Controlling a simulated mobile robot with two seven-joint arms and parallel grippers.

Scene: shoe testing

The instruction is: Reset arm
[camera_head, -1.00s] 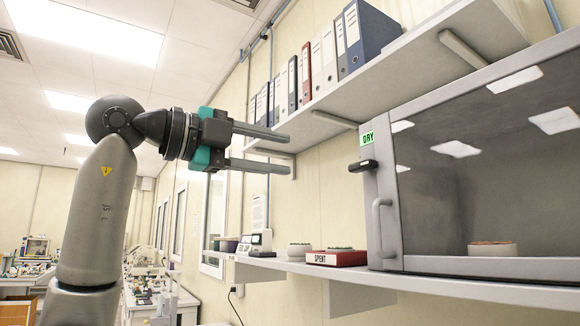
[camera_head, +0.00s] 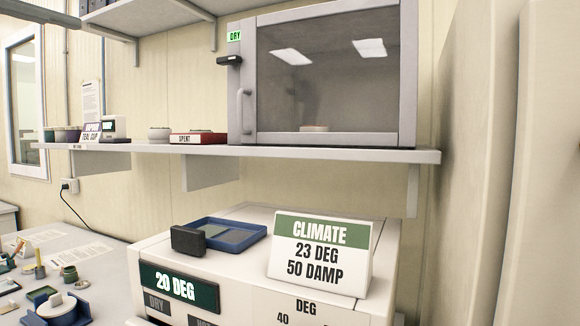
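A dark grey bar (camera_head: 40,12) at the top left edge looks like one finger of my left gripper. The rest of that gripper and its arm are outside the picture, so I cannot tell whether it is open or shut. No object shows against the visible part. It appears in front of the wall near the upper shelf. My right gripper is not in view.
A glass-fronted cabinet (camera_head: 328,80) marked DRY stands on the wall shelf (camera_head: 330,153), beside a red SPENT tray (camera_head: 198,138). Below, a white machine (camera_head: 150,250) carries a blue tray (camera_head: 205,222) and a CLIMATE sign (camera_head: 322,252). A cluttered bench lies lower left.

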